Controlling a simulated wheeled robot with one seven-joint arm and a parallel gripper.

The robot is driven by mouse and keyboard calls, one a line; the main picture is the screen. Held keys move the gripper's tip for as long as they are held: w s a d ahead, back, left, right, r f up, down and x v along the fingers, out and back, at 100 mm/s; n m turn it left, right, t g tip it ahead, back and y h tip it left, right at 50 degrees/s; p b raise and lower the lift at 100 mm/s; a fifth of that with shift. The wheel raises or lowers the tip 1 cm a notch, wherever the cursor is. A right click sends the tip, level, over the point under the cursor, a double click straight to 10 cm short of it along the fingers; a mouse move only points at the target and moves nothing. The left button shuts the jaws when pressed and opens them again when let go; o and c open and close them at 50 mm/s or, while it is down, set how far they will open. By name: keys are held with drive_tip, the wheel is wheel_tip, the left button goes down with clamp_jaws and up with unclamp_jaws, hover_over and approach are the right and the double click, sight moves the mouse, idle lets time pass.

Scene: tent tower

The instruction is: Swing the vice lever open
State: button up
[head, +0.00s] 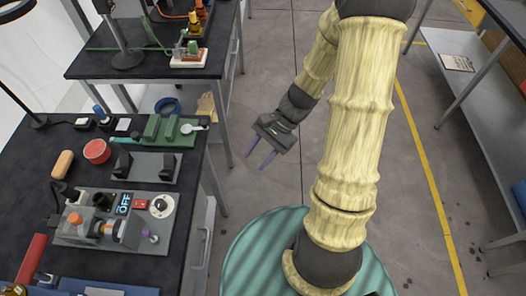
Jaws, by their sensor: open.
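A green vice-like fixture (160,129) with two raised blocks sits near the far right corner of the black bench. A pale lever with a rounded end (193,128) lies at its right side, close to the bench edge. I take this for the vice lever; its exact angle is too small to tell. My gripper (255,162) hangs over the floor, to the right of the bench and apart from it. Its two purple fingers are spread, point down-left and hold nothing.
A grey fixture with dark uprights (146,167) and a control box marked OFF (95,222) stand nearer on the bench. An orange-brown object (62,164) and a red round object (97,151) lie left. A second bench (140,62) stands behind. Floor between bench and arm is clear.

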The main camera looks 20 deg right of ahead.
drive_tip(key=shift+s+d+r+n+h, duration=0.35)
drive_tip(key=shift+s+r+n+h, duration=0.2)
drive_tip(key=shift+n+h, duration=0.35)
drive_tip(key=shift+c, duration=0.2)
drive_tip(key=c, duration=0.4)
drive_tip(key=shift+d+r, duration=0.1)
drive_tip(key=shift+r, duration=0.1)
drive_tip(key=c, duration=0.3)
drive_tip(key=shift+s+d+r+n+h, duration=0.15)
drive_tip(key=shift+d+r+n+h, duration=0.05)
drive_tip(key=shift+n+h, duration=0.45)
clamp_jaws()
wheel_tip(320, 180, up, 7)
drive_tip(key=d+n+t+h, duration=0.1)
drive_tip(key=n+t+h, duration=0.4)
drive_tip(key=n, duration=0.2)
drive_tip(key=shift+s+d+r+n, duration=0.15)
drive_tip(key=shift+d+r+n, duration=0.05)
drive_tip(key=shift+d+n, duration=0.15)
drive_tip(key=shift+d, duration=0.1)
